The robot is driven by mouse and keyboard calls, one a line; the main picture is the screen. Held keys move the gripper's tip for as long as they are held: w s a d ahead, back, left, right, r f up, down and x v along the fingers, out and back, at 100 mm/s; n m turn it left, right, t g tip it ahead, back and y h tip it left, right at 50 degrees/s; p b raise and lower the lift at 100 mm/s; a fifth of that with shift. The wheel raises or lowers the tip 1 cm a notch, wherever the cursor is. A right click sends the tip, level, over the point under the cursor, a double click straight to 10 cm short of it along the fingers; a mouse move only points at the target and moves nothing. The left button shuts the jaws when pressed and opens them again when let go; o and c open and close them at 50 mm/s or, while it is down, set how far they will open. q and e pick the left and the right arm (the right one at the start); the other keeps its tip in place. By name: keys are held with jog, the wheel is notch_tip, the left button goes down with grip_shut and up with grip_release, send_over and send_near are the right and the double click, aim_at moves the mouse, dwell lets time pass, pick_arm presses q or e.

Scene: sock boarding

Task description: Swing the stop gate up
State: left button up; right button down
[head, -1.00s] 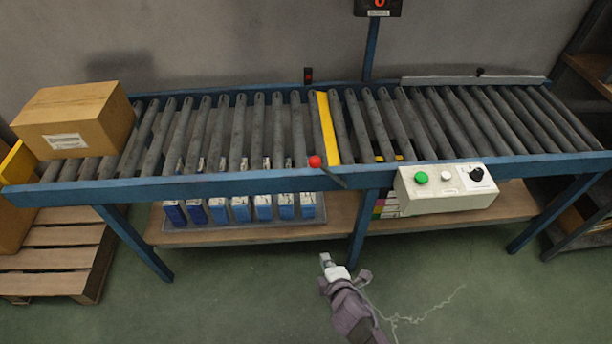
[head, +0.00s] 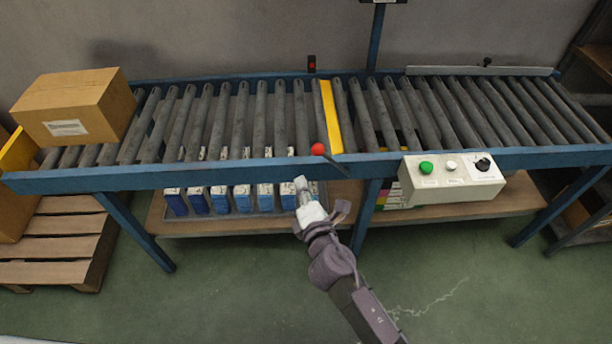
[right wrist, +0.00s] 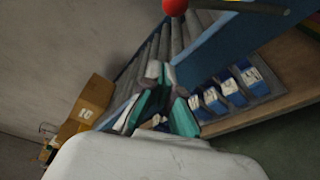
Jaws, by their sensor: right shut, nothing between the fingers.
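The yellow strip (head: 331,116), which looks like the stop gate, lies across the conveyor among the rollers, level with them as far as I can tell. A lever with a red ball knob (head: 318,149) sticks out at the front rail beside its near end. The knob also shows at the top of the right wrist view (right wrist: 175,6). My right gripper (head: 302,186) is shut and empty, in front of the conveyor, below and left of the knob and apart from it. Its fingers (right wrist: 160,98) show in the right wrist view. My left gripper is not in view.
A cardboard box (head: 75,105) sits on the left rollers. A control box (head: 450,180) with buttons and a dial is on the front rail at right. Blue boxes (head: 220,199) stand on the lower shelf. A wooden pallet (head: 65,240) is at left. The floor in front is clear.

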jog(key=r+b+x, duration=0.1)
jog(key=x, duration=0.8)
jog(key=d+p, duration=0.1)
jog(key=d, duration=0.1)
jog(key=d+p, duration=0.1)
jog(key=shift+s+d+r+p, duration=0.3)
jog(key=shift+d, duration=0.1)
